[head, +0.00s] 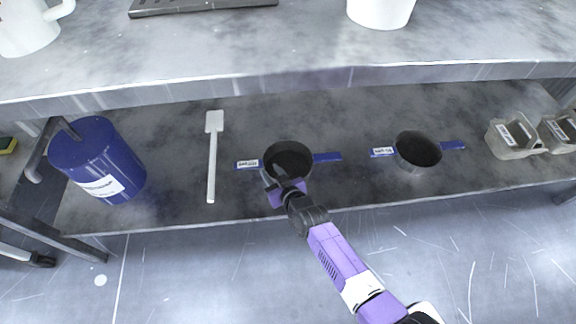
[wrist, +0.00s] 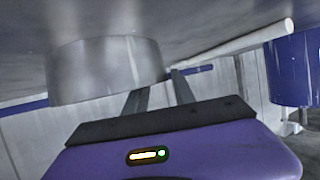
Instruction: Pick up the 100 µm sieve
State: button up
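Two dark round sieves with blue side tabs and small white labels stand on the lower shelf (head: 345,195). The label print is too small to read, so I cannot tell which is 100 µm. My gripper (head: 271,181) is at the near-left edge of the left sieve (head: 288,160); the right sieve (head: 417,150) stands apart from it. In the wrist view, the left sieve's grey wall (wrist: 100,72) is close to my gripper (wrist: 158,88). Its two dark fingers are apart, near the wall's edge; whether they touch it is unclear.
A white spatula (head: 212,150) lies left of the sieves, and a blue lidded drum (head: 98,165) stands farther left. Grey containers (head: 512,138) stand at the right end. The upper shelf (head: 300,50) overhangs the back, with a white vessel (head: 380,10) on it.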

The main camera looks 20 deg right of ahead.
grip_shut()
dwell(1.4)
